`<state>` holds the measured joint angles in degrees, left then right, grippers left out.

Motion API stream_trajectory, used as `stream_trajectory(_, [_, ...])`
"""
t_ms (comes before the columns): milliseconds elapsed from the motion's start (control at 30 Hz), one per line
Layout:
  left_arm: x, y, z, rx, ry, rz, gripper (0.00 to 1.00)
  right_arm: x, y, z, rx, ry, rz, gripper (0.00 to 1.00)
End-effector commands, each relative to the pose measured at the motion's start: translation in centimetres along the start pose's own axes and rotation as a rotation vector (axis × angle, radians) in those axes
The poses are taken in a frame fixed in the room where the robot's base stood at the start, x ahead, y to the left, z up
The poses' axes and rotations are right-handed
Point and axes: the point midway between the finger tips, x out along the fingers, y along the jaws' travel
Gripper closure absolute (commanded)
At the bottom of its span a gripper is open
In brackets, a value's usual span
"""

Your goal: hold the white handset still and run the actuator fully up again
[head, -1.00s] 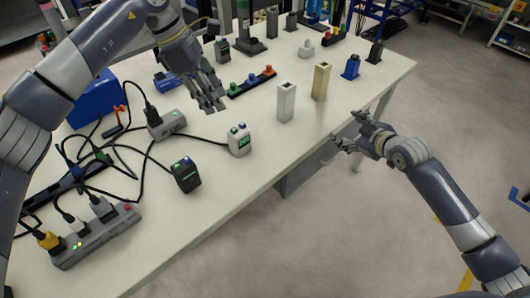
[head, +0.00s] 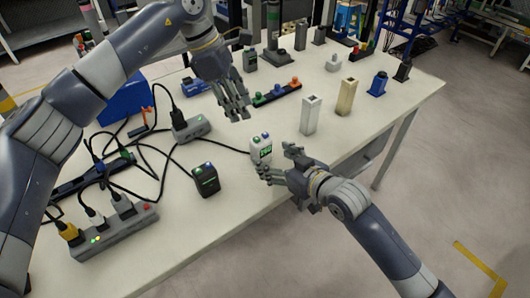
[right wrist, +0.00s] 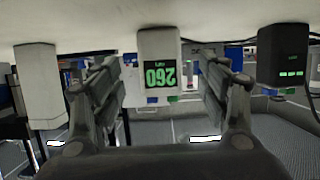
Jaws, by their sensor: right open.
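The white handset (head: 261,148) stands upright on the near part of the table, with green and blue buttons on top. In the right wrist view the handset (right wrist: 158,48) appears upside down, with a lit green number on its display. My right gripper (head: 277,160) is open at the table's near edge, its fingers to either side of the handset in the wrist view with gaps showing. My left gripper (head: 236,112) hangs above the table behind the handset, fingers apart and empty. I cannot tell which thing is the actuator; a tall grey column (head: 272,28) stands at the back.
A black handset (head: 206,180) stands left of the white one. White (head: 310,115) and beige (head: 346,97) blocks stand to the right. A power strip (head: 115,232), a grey box (head: 191,128) and loose black cables fill the left. A button bar (head: 277,93) lies behind.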

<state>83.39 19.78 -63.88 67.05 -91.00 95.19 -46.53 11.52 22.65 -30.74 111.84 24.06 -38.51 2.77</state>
Motion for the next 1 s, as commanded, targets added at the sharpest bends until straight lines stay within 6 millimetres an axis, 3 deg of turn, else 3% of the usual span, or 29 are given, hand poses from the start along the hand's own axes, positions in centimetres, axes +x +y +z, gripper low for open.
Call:
stream_trajectory(200, [0.0, 0.0, 0.0, 0.0, 0.0, 0.0, 0.67, 3.8, 0.0, -0.1, 0.0, 0.0, 0.0, 0.32])
stream_trajectory(400, [0.0, 0.0, 0.0, 0.0, 0.0, 0.0, 0.67, 5.9, 0.0, 0.0, -0.001, -0.001, 0.0, 0.32])
stream_trajectory(867, [0.0, 0.0, 0.0, 0.0, 0.0, 0.0, 0.67, 6.8, 0.0, 0.0, -0.002, -0.001, 0.0, 0.32])
stream_trajectory(1000, [0.0, 0.0, 0.0, 0.0, 0.0, 0.0, 0.67, 6.8, 0.0, 0.0, -0.002, -0.001, 0.0, 0.61])
